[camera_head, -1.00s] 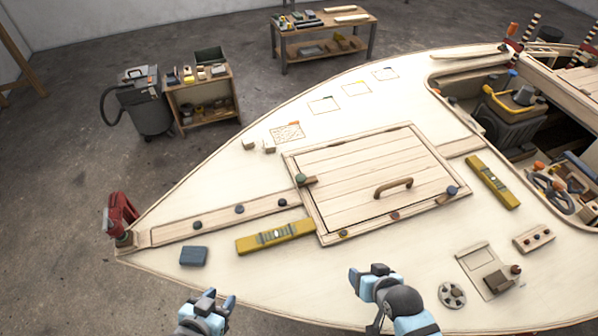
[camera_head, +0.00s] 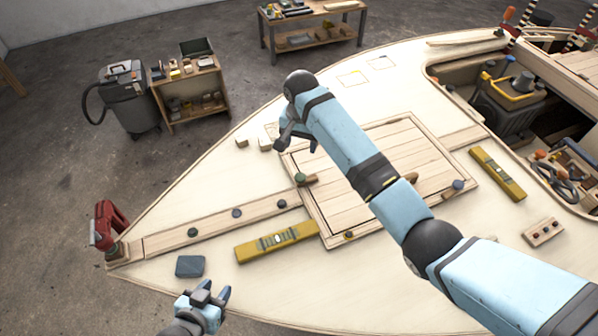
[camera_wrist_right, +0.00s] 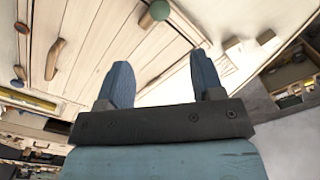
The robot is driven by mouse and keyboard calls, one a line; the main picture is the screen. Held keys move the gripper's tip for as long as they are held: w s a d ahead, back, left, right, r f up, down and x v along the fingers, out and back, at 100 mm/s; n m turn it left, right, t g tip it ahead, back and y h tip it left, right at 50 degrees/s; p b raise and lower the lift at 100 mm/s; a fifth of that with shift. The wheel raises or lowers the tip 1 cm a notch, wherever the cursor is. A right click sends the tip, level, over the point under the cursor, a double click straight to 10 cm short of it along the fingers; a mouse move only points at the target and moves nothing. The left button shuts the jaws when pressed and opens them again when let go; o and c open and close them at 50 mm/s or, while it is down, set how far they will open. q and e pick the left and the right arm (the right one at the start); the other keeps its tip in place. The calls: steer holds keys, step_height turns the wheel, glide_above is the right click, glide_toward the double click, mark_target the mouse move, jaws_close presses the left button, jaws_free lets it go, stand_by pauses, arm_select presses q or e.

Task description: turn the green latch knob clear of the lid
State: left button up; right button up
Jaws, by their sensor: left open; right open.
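The wooden lid (camera_head: 345,205) lies in its frame on the pale deck, partly hidden behind my right arm. The green latch knob (camera_head: 300,178) is at the lid's left edge, and its short wooden bar (camera_head: 312,181) points right, over the lid's edge. In the right wrist view the green knob (camera_wrist_right: 159,10) shows at the top, beyond and between the fingertips. My right gripper (camera_head: 299,144) is open and empty, above the deck just behind the knob, not touching it. My left gripper (camera_head: 206,293) is open and empty near the front edge of the deck.
The wooden handle (camera_wrist_right: 55,58) rises from the lid. A yellow level (camera_head: 277,242) and a dark blue block (camera_head: 190,266) lie at front left. Small wooden blocks (camera_head: 265,143) sit behind the gripper.

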mark_target(300, 176)
step_height(300, 176, down, 13)
steer(key=shift+f, duration=0.2)
stand_by(0.4)
steer(key=c, duration=0.9)
